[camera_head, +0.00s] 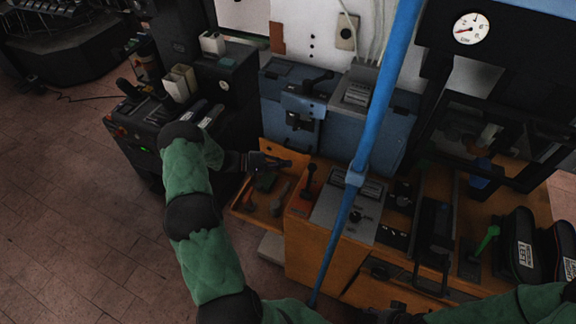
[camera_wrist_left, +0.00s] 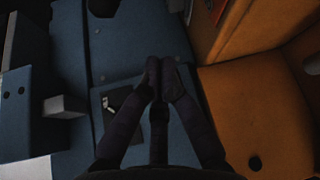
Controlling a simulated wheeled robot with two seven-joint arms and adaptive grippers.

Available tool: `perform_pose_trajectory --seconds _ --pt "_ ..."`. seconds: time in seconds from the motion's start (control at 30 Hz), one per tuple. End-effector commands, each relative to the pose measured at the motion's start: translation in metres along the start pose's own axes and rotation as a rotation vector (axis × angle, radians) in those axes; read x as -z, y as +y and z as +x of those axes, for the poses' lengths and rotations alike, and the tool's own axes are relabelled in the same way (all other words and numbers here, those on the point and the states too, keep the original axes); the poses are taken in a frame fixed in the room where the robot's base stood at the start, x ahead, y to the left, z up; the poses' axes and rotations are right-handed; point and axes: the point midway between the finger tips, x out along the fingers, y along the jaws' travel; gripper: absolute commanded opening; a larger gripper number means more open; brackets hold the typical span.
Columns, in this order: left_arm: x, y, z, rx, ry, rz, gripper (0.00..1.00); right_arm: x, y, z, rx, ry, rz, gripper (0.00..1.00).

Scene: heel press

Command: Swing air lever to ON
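The air lever is not labelled legibly, so I cannot be sure which handle it is. A red-handled lever (camera_head: 309,178) stands on the orange bench just right of my left gripper (camera_head: 272,163). A green-handled lever (camera_head: 488,240) is at the right. In the left wrist view my left gripper (camera_wrist_left: 161,78) has its fingertips together with nothing seen between them, in front of blue panels. My right gripper (camera_head: 394,314) shows only partly at the bottom edge; its fingers are unclear.
A blue pole (camera_head: 374,125) crosses the head view in front of the bench. An open orange drawer (camera_head: 262,212) holding tools is below my left gripper. A blue cabinet (camera_head: 278,90) stands behind. The brick floor (camera_head: 80,200) at the left is clear.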

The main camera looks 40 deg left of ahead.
Motion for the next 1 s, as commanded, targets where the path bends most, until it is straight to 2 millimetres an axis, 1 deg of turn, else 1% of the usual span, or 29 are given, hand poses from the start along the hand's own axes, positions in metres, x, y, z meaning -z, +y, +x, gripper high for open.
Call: perform_pose_trajectory --seconds 0.03,0.1,0.4,0.43,0.5,0.7,0.83,1.0 --pt "-0.001 0.000 0.011 0.000 -0.004 0.000 0.00 0.000 0.000 0.000 0.000 0.000 0.000 0.61" --pt "-0.001 0.000 0.024 0.000 -0.005 0.000 0.00 0.000 0.000 0.000 0.000 0.000 0.000 0.61" --pt "-0.001 0.000 0.080 0.000 -0.003 0.000 0.00 0.000 0.000 -0.001 0.000 0.001 0.000 0.61" --pt "-0.002 0.000 0.082 0.001 -0.002 0.000 0.00 0.000 0.000 -0.001 0.000 0.001 0.000 0.61" --pt "-0.013 0.001 0.074 0.001 0.001 -0.003 0.00 0.000 -0.001 -0.003 0.000 0.001 0.000 0.61" --pt "-0.032 0.000 0.068 0.001 0.000 -0.001 0.00 0.000 -0.002 -0.006 0.000 0.000 0.000 0.61" --pt "-0.037 0.000 0.066 0.001 0.000 -0.001 0.00 0.000 -0.002 -0.006 0.000 0.001 0.000 0.61" --pt "-0.038 0.000 0.066 0.001 0.000 0.000 0.00 0.000 -0.002 -0.006 0.000 0.001 0.000 0.61"
